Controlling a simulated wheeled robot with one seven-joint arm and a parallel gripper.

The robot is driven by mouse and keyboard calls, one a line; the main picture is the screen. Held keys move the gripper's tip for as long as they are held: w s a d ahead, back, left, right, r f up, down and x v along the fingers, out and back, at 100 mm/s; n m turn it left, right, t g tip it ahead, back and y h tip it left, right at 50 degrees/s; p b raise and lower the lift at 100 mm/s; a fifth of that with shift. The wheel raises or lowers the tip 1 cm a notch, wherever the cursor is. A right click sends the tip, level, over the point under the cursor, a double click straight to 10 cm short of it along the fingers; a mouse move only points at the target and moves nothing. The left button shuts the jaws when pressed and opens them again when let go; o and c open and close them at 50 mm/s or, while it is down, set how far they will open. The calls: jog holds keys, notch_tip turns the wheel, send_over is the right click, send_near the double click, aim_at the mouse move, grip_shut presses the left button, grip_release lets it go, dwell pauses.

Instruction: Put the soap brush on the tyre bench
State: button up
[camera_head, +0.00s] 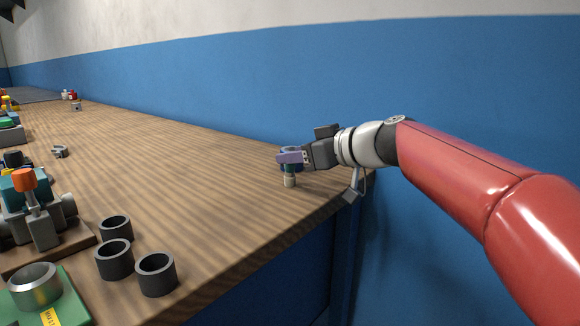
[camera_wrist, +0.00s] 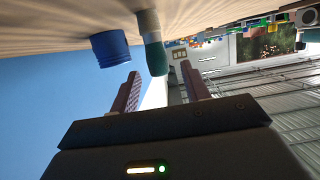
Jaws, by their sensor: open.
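A small upright piece with a cream lower part and a teal top, likely the soap brush (camera_head: 290,181), stands near the right end of the wooden bench (camera_head: 200,150). In the wrist view the brush (camera_wrist: 154,50) hangs from the top of the picture, its teal end near the gap between my fingertips. My gripper (camera_head: 281,157) is open, with purple fingers at the brush's top in the head view. In the wrist view my gripper (camera_wrist: 160,75) shows nothing clamped. I cannot tell which surface is the tyre bench.
A blue cylinder (camera_wrist: 110,47) stands beside the brush, partly hidden behind my fingers in the head view (camera_head: 292,149). Several dark rings (camera_head: 157,274), a green board (camera_head: 75,305) and a teal-and-grey machine (camera_head: 40,215) sit at left. A blue wall (camera_head: 300,85) runs behind. The bench middle is clear.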

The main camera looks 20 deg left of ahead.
jog(key=x, duration=0.2)
jog(key=shift+w+a+f, duration=0.1)
jog(key=shift+a, duration=0.1)
grip_shut()
